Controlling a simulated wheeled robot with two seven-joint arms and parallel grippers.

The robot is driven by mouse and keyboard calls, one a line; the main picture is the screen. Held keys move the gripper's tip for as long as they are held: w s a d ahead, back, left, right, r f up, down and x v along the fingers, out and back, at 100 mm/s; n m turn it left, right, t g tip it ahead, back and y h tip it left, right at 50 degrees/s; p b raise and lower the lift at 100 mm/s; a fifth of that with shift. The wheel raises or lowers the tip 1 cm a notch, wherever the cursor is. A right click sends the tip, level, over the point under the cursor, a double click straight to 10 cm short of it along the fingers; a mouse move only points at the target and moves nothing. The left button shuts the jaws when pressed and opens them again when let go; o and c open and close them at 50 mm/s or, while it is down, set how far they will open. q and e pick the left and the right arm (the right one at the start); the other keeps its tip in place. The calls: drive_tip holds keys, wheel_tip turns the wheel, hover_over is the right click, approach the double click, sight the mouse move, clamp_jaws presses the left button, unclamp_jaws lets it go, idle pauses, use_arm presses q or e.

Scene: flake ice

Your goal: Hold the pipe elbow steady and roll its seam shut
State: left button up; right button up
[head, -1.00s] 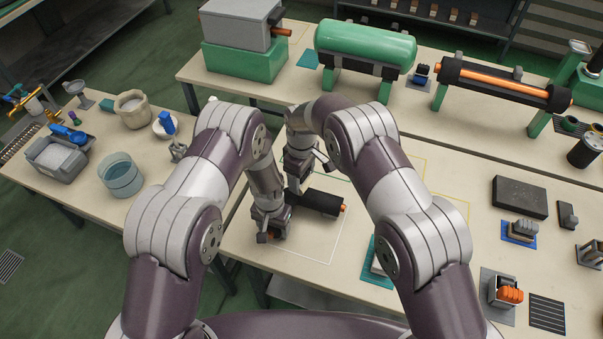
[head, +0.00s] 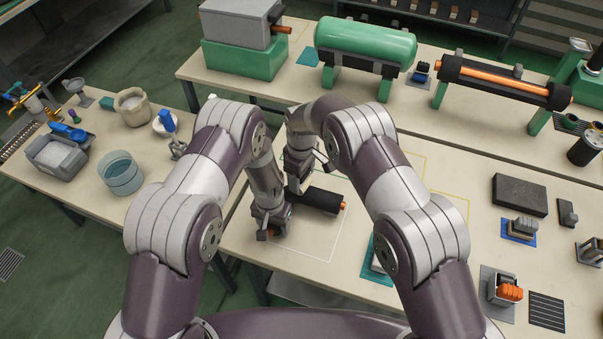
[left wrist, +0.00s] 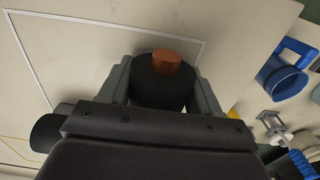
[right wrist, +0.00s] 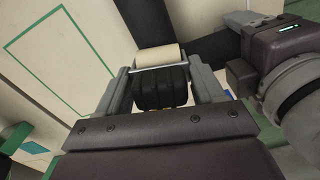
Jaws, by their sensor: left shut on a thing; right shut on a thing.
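The pipe elbow, in black insulation (head: 318,199) with an orange pipe end (head: 343,205), lies within the white outline on the near table. My left gripper (head: 268,228) is at its near left end. In the left wrist view its fingers are shut around the black elbow (left wrist: 160,92), and a copper-coloured end (left wrist: 166,62) sticks out. My right gripper (head: 296,183) is just above and behind it, shut on the black ribbed grip (right wrist: 160,90) of a seam roller. The cream roller (right wrist: 158,56) is beside the black insulation; whether they touch is unclear. The seam is hidden.
A black block (head: 519,196), a brush on a blue mat (head: 519,238) and an orange-handled tool (head: 510,290) stand at the right. A teal mat (head: 372,272) is partly hidden by my right arm. The left side table holds a grey tub (head: 58,158) and a clear bowl (head: 121,176).

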drive_tip(key=shift+s+d, duration=0.25)
drive_tip(key=shift+d, duration=0.6)
drive_tip(key=shift+s+d, duration=0.3)
drive_tip(key=shift+d, duration=0.5)
drive_tip(key=shift+s+d, duration=0.25)
drive_tip(key=shift+d, duration=0.6)
drive_tip(key=shift+d, duration=0.1)
drive_tip(key=shift+s+d, duration=0.3)
drive_tip(key=shift+d, duration=0.5)
drive_tip(key=shift+s+d, duration=0.25)
drive_tip(key=shift+d, duration=0.55)
drive_tip(key=shift+s+d, duration=0.3)
drive_tip(key=shift+d, duration=0.5)
drive_tip(key=shift+w+a, duration=0.3)
drive_tip(key=shift+a, duration=0.55)
drive_tip(key=shift+w+a, duration=0.25)
drive_tip(key=shift+a, duration=0.6)
drive_tip(key=shift+w+a, duration=0.3)
drive_tip(key=shift+a, duration=0.55)
drive_tip(key=shift+w+a, duration=0.25)
drive_tip(key=shift+a, duration=0.6)
drive_tip(key=shift+w+a, duration=0.3)
drive_tip(key=shift+a, duration=0.55)
drive_tip(key=shift+w+a, duration=0.25)
drive_tip(key=shift+a, duration=0.6)
